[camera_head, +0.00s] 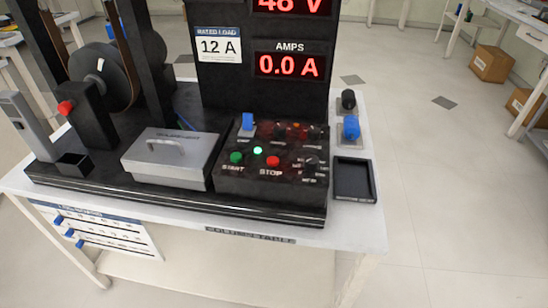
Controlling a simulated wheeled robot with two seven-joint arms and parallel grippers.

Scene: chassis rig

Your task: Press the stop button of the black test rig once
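The black test rig (90,178) stands on a white table. Its control box (230,180) is at the rig's front right. The red stop button (272,161) sits on the box's sloped top, with a STOP label under it. A green start button (236,157) is to its left, and a lit green lamp (258,150) is between and slightly behind them. The displays above read 48 V and 0.0 A (290,65). Neither of my grippers is in view.
A grey lidded box (168,160) is left of the controls. A black tray (354,180) and blue and black knobs (350,128) are to the right. Another red button (66,107) is on a post at left. The space in front of the controls is clear.

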